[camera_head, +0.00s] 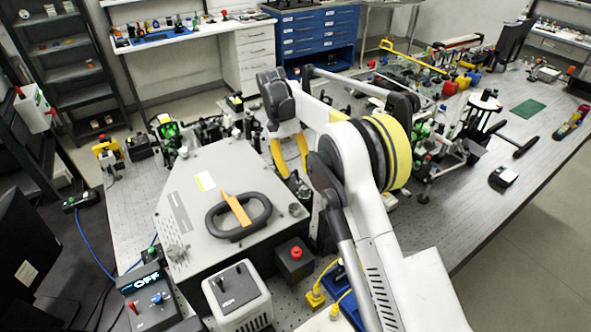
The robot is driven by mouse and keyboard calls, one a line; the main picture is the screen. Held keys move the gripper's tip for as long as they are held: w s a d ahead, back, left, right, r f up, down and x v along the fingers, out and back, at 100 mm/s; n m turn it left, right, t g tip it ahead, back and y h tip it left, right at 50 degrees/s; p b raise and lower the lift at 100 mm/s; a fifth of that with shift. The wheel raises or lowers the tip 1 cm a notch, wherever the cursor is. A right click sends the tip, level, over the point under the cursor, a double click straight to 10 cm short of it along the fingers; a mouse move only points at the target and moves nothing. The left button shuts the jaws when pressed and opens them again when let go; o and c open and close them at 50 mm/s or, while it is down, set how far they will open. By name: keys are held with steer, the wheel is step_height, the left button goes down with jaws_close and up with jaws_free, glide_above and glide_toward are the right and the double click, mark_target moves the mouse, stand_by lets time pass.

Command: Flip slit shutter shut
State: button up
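A large grey spectrometer housing (205,230) stands on the perforated bench at centre left. A black oval ring (211,224) lies on its lid, with an orange flat bar (238,209) across it. I cannot tell whether this bar is the slit shutter; no other part is clearly recognisable as one. My gripper (292,172) points down just beyond the housing's right side, near small dark optics parts (300,188). Its two orange-yellow fingers are apart, and I see nothing held between them. My arm partly hides that area.
A box with a red button (295,255), a white-grey unit (237,295) and a controller reading OFF (148,290) stand at the front. Green-lit optics (168,130) are at back left. Crowded equipment fills the back right; the right bench surface (450,215) is mostly free.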

steer(key=v, duration=0.7)
steer(key=shift+r, duration=0.25)
stand_by(0.4)
